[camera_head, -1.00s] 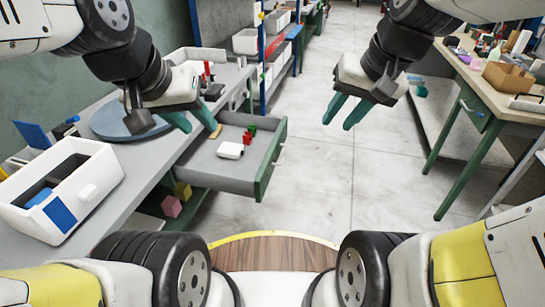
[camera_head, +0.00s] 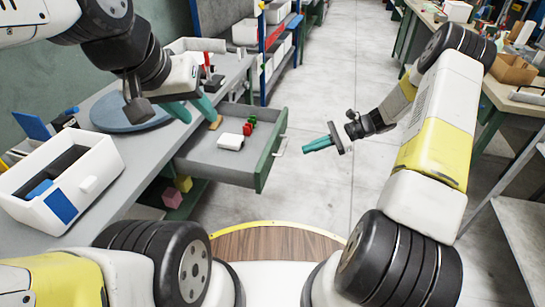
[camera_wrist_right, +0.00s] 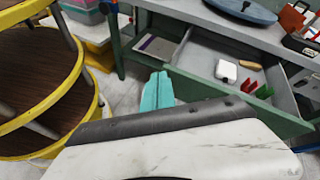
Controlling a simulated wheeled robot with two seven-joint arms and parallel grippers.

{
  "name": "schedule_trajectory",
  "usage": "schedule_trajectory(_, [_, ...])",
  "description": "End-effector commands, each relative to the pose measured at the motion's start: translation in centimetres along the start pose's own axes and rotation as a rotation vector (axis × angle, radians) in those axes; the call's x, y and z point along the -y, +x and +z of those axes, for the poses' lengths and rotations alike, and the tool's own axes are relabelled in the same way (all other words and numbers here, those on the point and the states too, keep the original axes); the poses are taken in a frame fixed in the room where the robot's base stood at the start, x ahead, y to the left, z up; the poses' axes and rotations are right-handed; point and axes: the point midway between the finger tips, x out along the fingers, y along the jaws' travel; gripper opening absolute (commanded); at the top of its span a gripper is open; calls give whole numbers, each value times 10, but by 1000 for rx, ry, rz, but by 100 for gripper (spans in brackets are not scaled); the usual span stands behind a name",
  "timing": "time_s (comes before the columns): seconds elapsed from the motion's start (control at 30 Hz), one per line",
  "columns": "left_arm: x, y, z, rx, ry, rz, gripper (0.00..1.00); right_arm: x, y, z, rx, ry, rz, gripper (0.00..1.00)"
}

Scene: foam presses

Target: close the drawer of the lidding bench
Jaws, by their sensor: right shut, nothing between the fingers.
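The drawer (camera_head: 225,158) of the lidding bench (camera_head: 150,160) stands open, pulled out toward the aisle. Its green front (camera_head: 271,152) carries a pale handle (camera_head: 281,146). Inside lie a white block, red and green pieces and a tan piece. The drawer also shows in the right wrist view (camera_wrist_right: 210,82). My right gripper (camera_head: 306,146) is shut and empty, a little to the right of the drawer front and apart from it. Its teal fingers show together in the right wrist view (camera_wrist_right: 157,92). My left gripper (camera_head: 195,110) hangs over the bench top, its teal fingers spread apart, with nothing seen between them.
On the bench stand a white bin (camera_head: 62,185), a blue round turntable (camera_head: 125,110) and a red-handled tool (camera_head: 207,68). Pink and yellow blocks lie on the shelf below. The aisle floor (camera_head: 350,95) is clear. Another bench is at the right.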

Motion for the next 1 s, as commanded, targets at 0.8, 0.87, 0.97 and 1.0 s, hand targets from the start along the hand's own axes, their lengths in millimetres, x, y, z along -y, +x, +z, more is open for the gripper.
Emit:
schedule_trajectory(0.8, [0, 0, 0, 0, 0, 0, 36, -44, 87, -146, 368, 447, -405, 0])
schedule_trajectory(0.87, [0, 0, 0, 0, 0, 0, 36, -39, 97, -143, 368, 448, -405, 0])
schedule_trajectory(0.97, [0, 0, 0, 0, 0, 0, 36, -29, 116, -138, 368, 448, -403, 0])
schedule_trajectory(1.0, [0, 0, 0, 0, 0, 0, 36, -25, 124, -136, 367, 448, -404, 0])
